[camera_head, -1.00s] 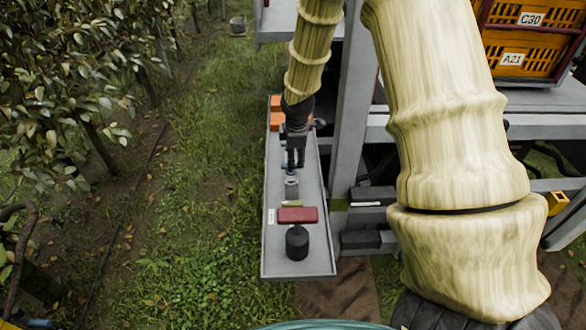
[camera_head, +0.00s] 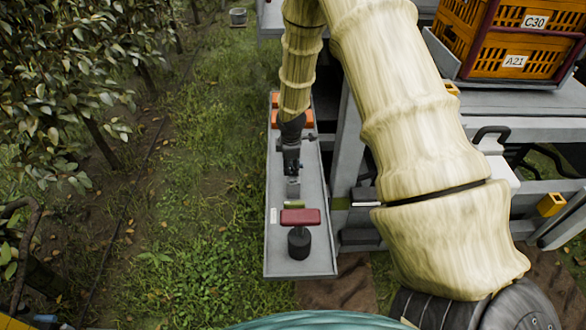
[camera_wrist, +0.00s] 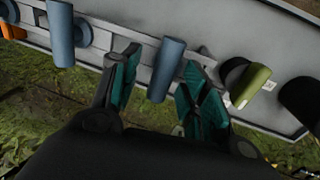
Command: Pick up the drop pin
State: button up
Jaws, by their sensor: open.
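My gripper (camera_head: 292,170) is over the narrow grey tray (camera_head: 317,250) in the head view. In the wrist view its two teal-padded fingers (camera_wrist: 160,62) are spread apart, with nothing clamped between them. A blue cylindrical handle (camera_wrist: 167,70) shows in the gap between the fingers, on a grey bar. Another blue handle (camera_wrist: 60,33) is to the left, and an olive-green handle (camera_wrist: 251,87) is to the right. I cannot tell for certain which of these is the drop pin. The gripper hides part of the tray behind it in the head view.
A dark red handle (camera_head: 300,217) with a black cylinder (camera_head: 299,243) is at the tray's near end. Orange blocks (camera_head: 276,118) are at its far end. A grey frame with orange crates (camera_head: 516,62) stands to the right.

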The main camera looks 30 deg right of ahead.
jog(key=shift+w+d, duration=0.1)
jog(key=shift+s+d, duration=0.1)
jog(key=shift+s, duration=0.1)
jog(key=shift+s+r, duration=0.35)
jog(key=shift+s, duration=0.05)
jog(key=c, duration=0.6)
jog(key=shift+c, duration=1.4)
jog(key=shift+w+a+f, duration=0.2)
grip_shut()
jog(key=shift+s+d, duration=0.1)
jog(key=shift+r, duration=0.15)
